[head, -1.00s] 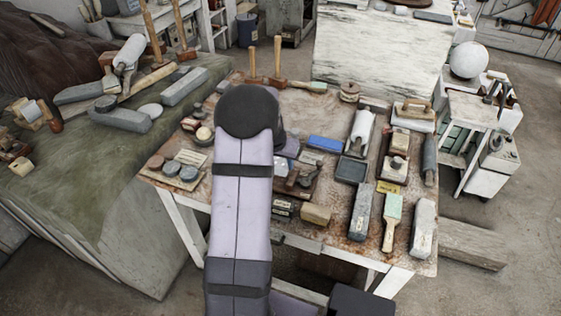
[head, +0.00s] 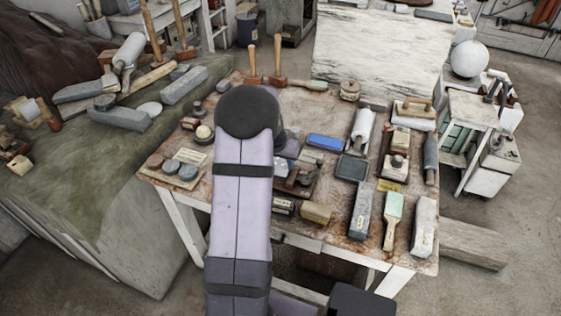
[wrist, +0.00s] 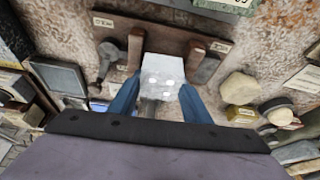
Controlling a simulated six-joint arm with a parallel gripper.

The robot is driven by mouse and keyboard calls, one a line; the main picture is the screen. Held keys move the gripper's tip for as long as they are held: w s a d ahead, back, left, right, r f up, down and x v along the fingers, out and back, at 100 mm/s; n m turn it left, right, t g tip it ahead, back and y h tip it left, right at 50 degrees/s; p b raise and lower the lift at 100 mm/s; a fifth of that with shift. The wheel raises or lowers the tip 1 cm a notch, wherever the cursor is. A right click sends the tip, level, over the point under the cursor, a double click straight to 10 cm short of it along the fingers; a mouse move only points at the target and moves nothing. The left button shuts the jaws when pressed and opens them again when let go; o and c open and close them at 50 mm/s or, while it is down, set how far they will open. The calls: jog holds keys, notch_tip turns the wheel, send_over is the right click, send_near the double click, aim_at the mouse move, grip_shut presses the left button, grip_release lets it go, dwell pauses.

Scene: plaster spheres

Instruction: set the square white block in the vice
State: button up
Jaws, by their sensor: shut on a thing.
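The square white block (wrist: 163,72) is between the two blue fingers of my gripper (wrist: 160,91) in the wrist view. The gripper is shut on it, one finger at each side. The vice (wrist: 157,32) is a brown wooden board with two upright wooden jaws beyond the block. In the picture the block's far edge lies between the jaws. I cannot tell how high it is above the board.
A blue box (head: 325,142) and a dark square tray (head: 351,168) lie right of the vice. A yellowish block (head: 316,213) is in front of it. Round stones on a board (head: 171,168) lie at the left. The table is crowded, with small bare patches.

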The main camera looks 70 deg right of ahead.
jog(key=shift+f+b, duration=0.3)
jog(key=shift+f, duration=0.05)
jog(key=o, duration=1.4)
jog(key=shift+r+p, duration=1.45)
jog(key=shift+r, duration=0.55)
